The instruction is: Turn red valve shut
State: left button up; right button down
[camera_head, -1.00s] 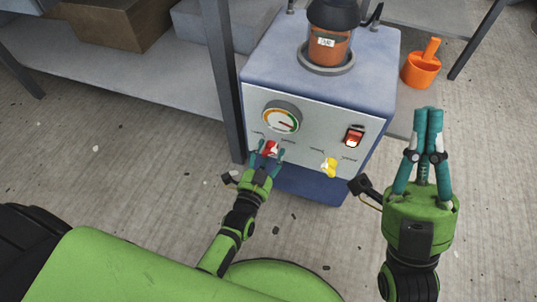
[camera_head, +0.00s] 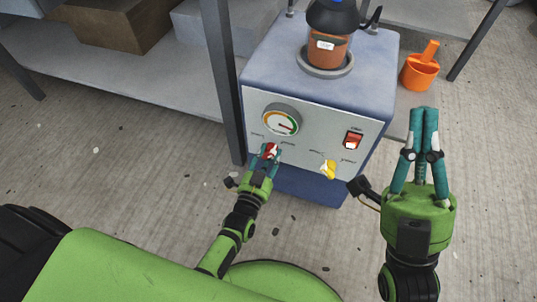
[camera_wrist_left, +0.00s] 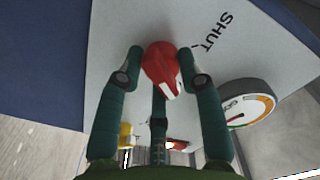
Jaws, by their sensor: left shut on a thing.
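The red valve (camera_head: 270,150) is a small knob with a white mark on the pale front panel of a blue machine (camera_head: 326,70). My left gripper (camera_head: 267,158) has its fingers on both sides of the red valve and is shut on it. In the left wrist view the red valve (camera_wrist_left: 162,68) sits between the teal fingertips of my left gripper (camera_wrist_left: 164,62), with the word SHUT printed on the panel beside it. My right gripper (camera_head: 425,112) is raised to the right, away from the panel, with its fingertips close together and nothing visible between them.
A round gauge (camera_head: 282,120) is above the red valve. A yellow valve (camera_head: 328,169) and a red switch (camera_head: 353,141) are to its right. A brown container (camera_head: 327,50) stands on the machine. An orange scoop (camera_head: 420,68) is behind my right gripper. A shelf post (camera_head: 222,70) stands left.

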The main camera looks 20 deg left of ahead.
pick_arm(q)
jog(key=shift+w+a+r+n, duration=0.1)
jog(key=shift+r+n, duration=0.15)
jog(key=shift+n, duration=0.15)
jog(key=n+p, duration=0.1)
jog(key=n, duration=0.2)
jog(key=shift+r+n, duration=0.1)
jog(key=shift+n, duration=0.2)
jog(key=n+p, duration=0.1)
jog(key=n, duration=0.3)
jog(key=shift+a+n, duration=0.15)
jog(key=shift+n, duration=1.05)
jog(key=shift+n+p, duration=0.3)
jog(key=shift+n, duration=0.6)
jog(key=shift+a+n, duration=0.1)
jog(key=shift+n, duration=1.8)
pick_arm(e)
jog(key=w+d+f+m+g+h, duration=0.2)
jog(key=w+f+g+h, duration=0.5)
jog(key=f, duration=0.6)
jog(key=shift+w+m, duration=0.4)
jog(key=shift+m, duration=0.2)
jog(key=shift+r, duration=0.15)
pick_arm(q)
jog(key=shift+n, duration=0.3)
pick_arm(e)
jog(key=shift+a, duration=0.1)
